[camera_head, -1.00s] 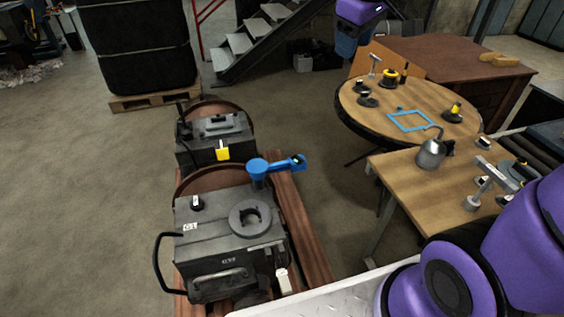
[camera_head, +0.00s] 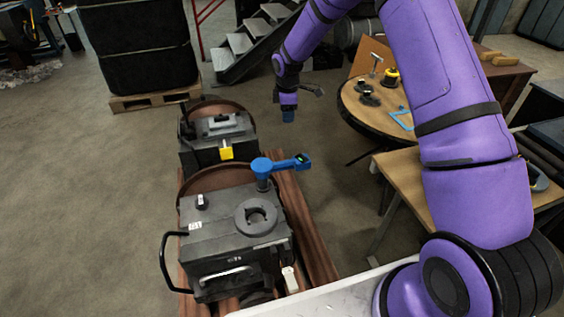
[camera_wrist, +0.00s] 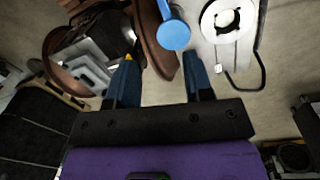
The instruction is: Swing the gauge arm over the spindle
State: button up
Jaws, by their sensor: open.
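The blue gauge arm (camera_head: 283,165) stands on a post at the back right corner of the near grey machine block (camera_head: 235,247). Its free end points right, away from the round grey ring with a central hole (camera_head: 256,217) on the block's top, which looks like the spindle seat. My gripper (camera_head: 288,115) hangs behind and above the gauge arm, apart from it. In the wrist view my gripper (camera_wrist: 159,62) is open and empty. The gauge arm's blue round end (camera_wrist: 174,36) shows just beyond the fingers, with the ring (camera_wrist: 228,20) to its right.
A second grey block with a yellow tag (camera_head: 226,149) stands behind the near one. Both are on reddish-brown beams (camera_head: 306,232). A round wooden table (camera_head: 362,117) and a wooden bench (camera_head: 400,184) stand to the right. Open floor lies to the left.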

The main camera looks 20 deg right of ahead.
aim_at(282, 162)
jog(key=f, duration=0.8)
jog(key=w+f+n, duration=0.1)
jog(key=f, duration=0.7)
jog(key=w+a+f+n, duration=0.1)
jog(key=f, duration=0.7)
jog(key=shift+a+g, duration=0.1)
jog(key=shift+g, duration=0.3)
grip_shut()
